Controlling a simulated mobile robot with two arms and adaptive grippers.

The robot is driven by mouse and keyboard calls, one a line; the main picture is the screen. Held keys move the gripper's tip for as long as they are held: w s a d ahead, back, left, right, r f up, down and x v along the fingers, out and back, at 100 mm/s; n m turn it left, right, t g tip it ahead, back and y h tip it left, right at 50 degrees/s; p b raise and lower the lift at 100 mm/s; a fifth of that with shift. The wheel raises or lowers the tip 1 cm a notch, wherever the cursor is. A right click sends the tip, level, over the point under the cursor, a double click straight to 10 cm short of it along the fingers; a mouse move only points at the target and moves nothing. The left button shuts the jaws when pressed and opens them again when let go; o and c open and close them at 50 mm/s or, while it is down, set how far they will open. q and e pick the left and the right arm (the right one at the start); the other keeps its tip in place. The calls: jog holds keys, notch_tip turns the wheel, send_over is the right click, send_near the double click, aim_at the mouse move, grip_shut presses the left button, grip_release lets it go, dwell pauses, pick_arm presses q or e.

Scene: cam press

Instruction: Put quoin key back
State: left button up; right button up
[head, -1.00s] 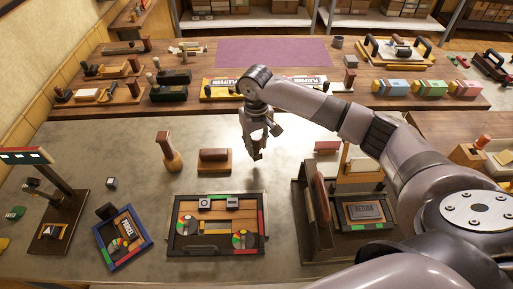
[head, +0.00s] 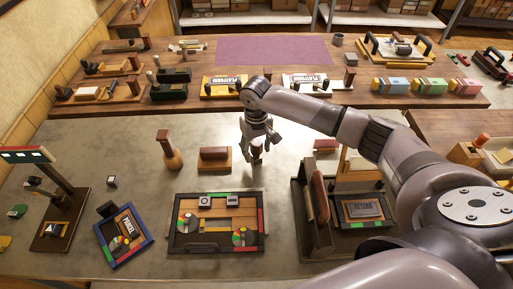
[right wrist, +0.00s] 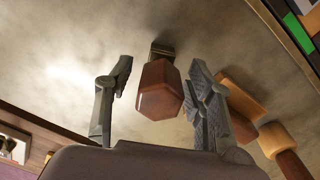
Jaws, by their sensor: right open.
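A key-like tool with a faceted brown wooden handle (right wrist: 160,92) and a dark brassy part beyond it looks like the quoin key. In the right wrist view it sits between the two open fingers of my right gripper (right wrist: 157,100), with a gap on the left and the right finger close to it. In the head view my right gripper (head: 257,146) points down over the grey bench, and the brown handle (head: 257,153) shows at its fingertips. The lower end of the tool is mostly hidden, so I cannot tell what it rests on. My left gripper is out of view.
A brown block on a wooden base (head: 214,158) and a wooden-handled mallet (head: 168,150) stand left of my right gripper. A framed tray (head: 217,251) lies in front. A press (head: 318,225) stands to the right.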

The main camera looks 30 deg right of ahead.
jog(key=shift+r, duration=0.15)
notch_tip(320, 180, up, 12)
jog(key=shift+r+b, duration=0.1)
jog(key=shift+b, duration=0.95)
